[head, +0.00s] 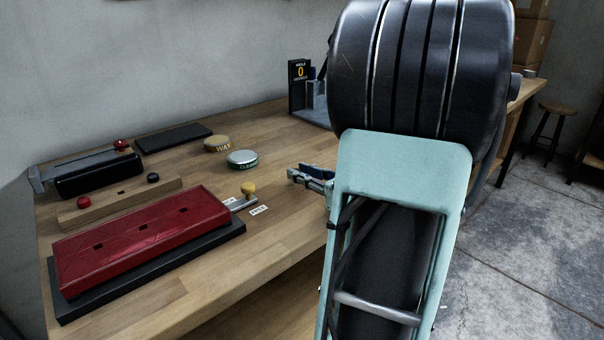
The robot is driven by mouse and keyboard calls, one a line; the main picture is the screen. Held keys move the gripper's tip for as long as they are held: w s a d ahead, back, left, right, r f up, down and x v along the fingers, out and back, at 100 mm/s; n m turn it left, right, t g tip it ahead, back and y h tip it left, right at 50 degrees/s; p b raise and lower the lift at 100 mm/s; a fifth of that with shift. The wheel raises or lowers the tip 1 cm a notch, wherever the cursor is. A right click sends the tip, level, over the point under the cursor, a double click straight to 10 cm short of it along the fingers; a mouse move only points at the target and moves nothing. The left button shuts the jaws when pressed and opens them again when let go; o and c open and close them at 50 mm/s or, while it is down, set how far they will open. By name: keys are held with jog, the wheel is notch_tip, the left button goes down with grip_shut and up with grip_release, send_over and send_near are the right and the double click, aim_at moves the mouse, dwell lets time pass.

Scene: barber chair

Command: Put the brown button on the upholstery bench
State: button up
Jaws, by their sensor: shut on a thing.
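My gripper (294,175) shows small at the left edge of my arm, low over the bench top. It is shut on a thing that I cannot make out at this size. I cannot pick out a brown button elsewhere. The wooden bench (190,300) runs along the wall. A red padded panel (140,240) with several dark square holes lies on a black base on it, left of my gripper. A wooden strip (90,213) behind the panel has one dark hole, and a black button (153,177) stands at its back.
A yellow knob (248,188) on a metal part stands beside the panel. Two round tins, gold (217,144) and pale green (242,159), stand behind. A black clamp-like tool (98,176) is at far left. My arm hides the bench's right part. A counter sign (299,84) stands at the back.

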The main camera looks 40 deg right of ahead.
jog(key=o, duration=0.8)
jog(key=shift+f, duration=0.1)
jog(key=shift+o, duration=0.2)
jog(key=shift+s+r, duration=0.15)
jog(key=shift+r, duration=0.1)
jog(key=s+p, duration=0.1)
jog(key=s, duration=0.3)
jog(key=s+r+p, duration=0.1)
jog(key=s, duration=0.2)
jog(key=s+d, duration=0.1)
jog(key=s, duration=0.3)
jog(key=shift+s+r+p, duration=0.3)
jog(key=shift+p, duration=0.1)
jog(key=shift+w, duration=0.1)
